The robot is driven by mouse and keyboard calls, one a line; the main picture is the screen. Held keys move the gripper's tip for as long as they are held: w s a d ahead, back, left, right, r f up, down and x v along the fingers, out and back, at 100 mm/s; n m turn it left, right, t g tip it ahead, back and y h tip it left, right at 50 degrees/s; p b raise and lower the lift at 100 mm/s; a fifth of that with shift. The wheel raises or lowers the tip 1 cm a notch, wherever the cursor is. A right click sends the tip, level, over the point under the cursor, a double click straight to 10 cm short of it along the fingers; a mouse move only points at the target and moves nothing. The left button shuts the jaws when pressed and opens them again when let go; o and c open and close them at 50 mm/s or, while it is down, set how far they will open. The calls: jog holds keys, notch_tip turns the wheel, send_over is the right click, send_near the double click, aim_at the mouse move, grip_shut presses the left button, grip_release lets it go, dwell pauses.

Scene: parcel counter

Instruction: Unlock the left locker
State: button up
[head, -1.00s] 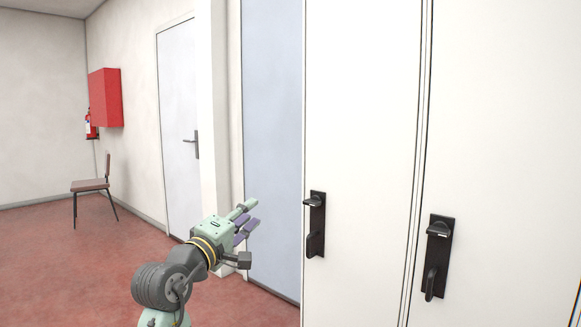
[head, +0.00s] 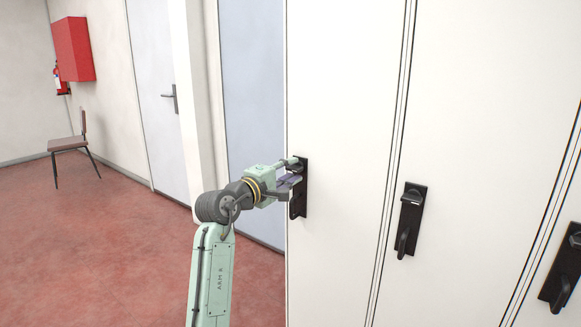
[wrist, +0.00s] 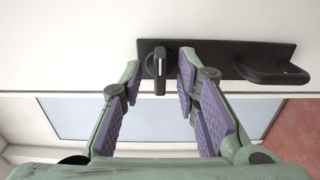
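The left locker (head: 340,110) is a tall white door, shut. Near its left edge is a black lock plate (head: 299,206), also seen in the wrist view (wrist: 215,58), with a turn knob at one end and a pull handle (wrist: 265,73) at the other. In the wrist view the knob (wrist: 159,68) has a white mark and lies crosswise to the plate. My gripper (wrist: 158,72) is open, one finger on each side of the knob, with gaps visible. In the head view my gripper (head: 294,170) is at the plate's upper part and hides the knob there.
More white lockers with black plates (head: 409,218) (head: 562,267) stand to the right. A grey-blue panel (head: 250,90) and a grey door (head: 160,80) are to the left. A chair (head: 68,143) stands farther back. The red floor between is clear.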

jog(key=shift+w+d, duration=0.15)
jog(key=shift+w, duration=0.1)
jog(key=shift+c, duration=0.4)
grip_shut()
